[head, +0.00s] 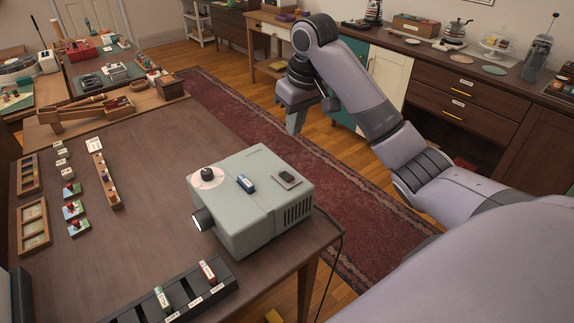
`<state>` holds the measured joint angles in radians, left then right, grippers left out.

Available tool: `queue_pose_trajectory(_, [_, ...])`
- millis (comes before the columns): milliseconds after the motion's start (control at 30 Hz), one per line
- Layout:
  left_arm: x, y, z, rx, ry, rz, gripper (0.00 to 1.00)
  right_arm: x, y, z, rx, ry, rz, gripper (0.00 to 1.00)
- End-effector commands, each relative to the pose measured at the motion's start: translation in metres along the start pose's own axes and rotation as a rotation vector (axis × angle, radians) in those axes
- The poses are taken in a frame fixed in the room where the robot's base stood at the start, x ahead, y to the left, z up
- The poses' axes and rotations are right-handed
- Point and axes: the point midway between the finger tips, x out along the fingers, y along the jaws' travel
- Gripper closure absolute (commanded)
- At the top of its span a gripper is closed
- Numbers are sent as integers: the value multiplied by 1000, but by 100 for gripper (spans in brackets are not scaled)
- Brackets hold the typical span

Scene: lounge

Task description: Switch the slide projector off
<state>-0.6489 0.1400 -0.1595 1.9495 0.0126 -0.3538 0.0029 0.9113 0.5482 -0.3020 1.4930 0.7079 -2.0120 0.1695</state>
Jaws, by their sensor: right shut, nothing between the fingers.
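The slide projector (262,222), a pale grey-green box, stands at the table's right edge. A round black knob (207,173) sits on a pale dial on its top. A small blue-and-white piece (246,184) and a grey plate with a dark switch-like part (288,178) are also on top. I cannot tell the switch's position. The lens (202,219) points left, and vents are on the right side. My right gripper (294,124) is shut and empty, pointing down beyond the projector, above the rug and apart from the projector. My left gripper is not in view.
A black slotted rack (185,297) with several slides stands at the table's front. Wooden trays (34,227) and small cards lie on the left. A wooden rack (108,181) stands mid-table. A cable hangs off the table's right edge. Dark cabinets (463,88) line the back right.

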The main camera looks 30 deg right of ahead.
Motion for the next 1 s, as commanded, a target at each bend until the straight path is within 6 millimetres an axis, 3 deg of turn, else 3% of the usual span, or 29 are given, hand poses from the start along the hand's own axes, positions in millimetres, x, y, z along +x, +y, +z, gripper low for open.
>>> queue_pose_trajectory(267, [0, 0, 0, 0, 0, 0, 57, 3, 0, 0, 1, 1, -1, 100])
queue_pose_trajectory(467, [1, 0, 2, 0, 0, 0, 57, 19, -2, 0, -1, 1, -6, 100])
queue_pose_trajectory(1000, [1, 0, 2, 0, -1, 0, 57, 119, 0, 8, 0, -2, 1, 100])
